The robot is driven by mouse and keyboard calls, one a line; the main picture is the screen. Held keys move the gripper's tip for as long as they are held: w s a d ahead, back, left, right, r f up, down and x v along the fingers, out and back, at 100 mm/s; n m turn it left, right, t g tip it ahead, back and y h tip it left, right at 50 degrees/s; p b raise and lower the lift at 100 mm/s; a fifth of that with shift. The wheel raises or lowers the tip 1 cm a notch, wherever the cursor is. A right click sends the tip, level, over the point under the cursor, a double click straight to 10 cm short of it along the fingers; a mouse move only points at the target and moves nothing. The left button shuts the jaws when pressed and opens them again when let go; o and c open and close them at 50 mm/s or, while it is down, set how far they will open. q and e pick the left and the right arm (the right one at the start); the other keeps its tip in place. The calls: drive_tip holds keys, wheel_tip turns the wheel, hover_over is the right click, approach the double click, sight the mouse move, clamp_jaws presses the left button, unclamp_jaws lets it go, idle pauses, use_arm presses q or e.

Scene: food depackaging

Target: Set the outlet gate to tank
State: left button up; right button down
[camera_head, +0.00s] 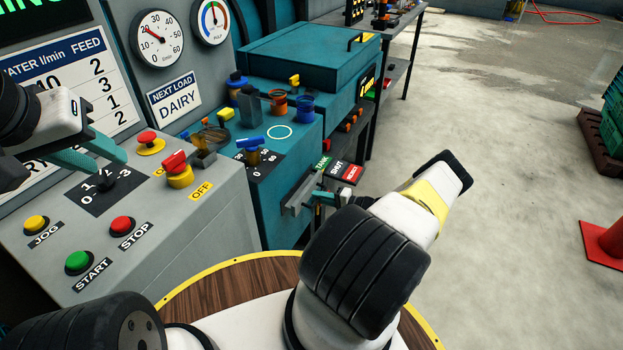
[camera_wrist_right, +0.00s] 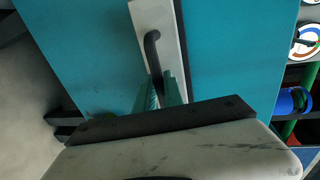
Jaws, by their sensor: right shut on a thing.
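The outlet gate is on the side of the teal machine. Its grey plate (camera_wrist_right: 160,30) and black handle (camera_wrist_right: 151,45) show in the right wrist view. My right gripper (camera_head: 318,199) is shut on the handle, and its green fingers (camera_wrist_right: 161,92) hide the gripped end. I cannot tell which label the handle points to.
The grey control panel (camera_head: 150,215) has JOG, START and STOP buttons and a red-and-yellow switch (camera_head: 178,170). The teal machine top (camera_head: 285,130) carries coloured knobs. Concrete floor (camera_head: 500,130) is free to the right, with a red cone (camera_head: 605,245) at the edge.

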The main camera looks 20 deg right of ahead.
drive_tip(key=shift+r+x, duration=0.15)
drive_tip(key=shift+x, duration=0.65)
drive_tip(key=shift+r+x, duration=0.15)
drive_tip(key=shift+x, duration=0.65)
drive_tip(key=shift+a, duration=0.1)
drive_tip(key=c, duration=1.5)
unclamp_jaws()
drive_tip(key=shift+w, duration=0.15)
drive_tip(key=shift+o, duration=0.2)
drive_tip(key=v, duration=0.7)
drive_tip(key=shift+s+d, duration=0.25)
drive_tip(key=shift+s, duration=0.05)
drive_tip(key=shift+r, duration=0.1)
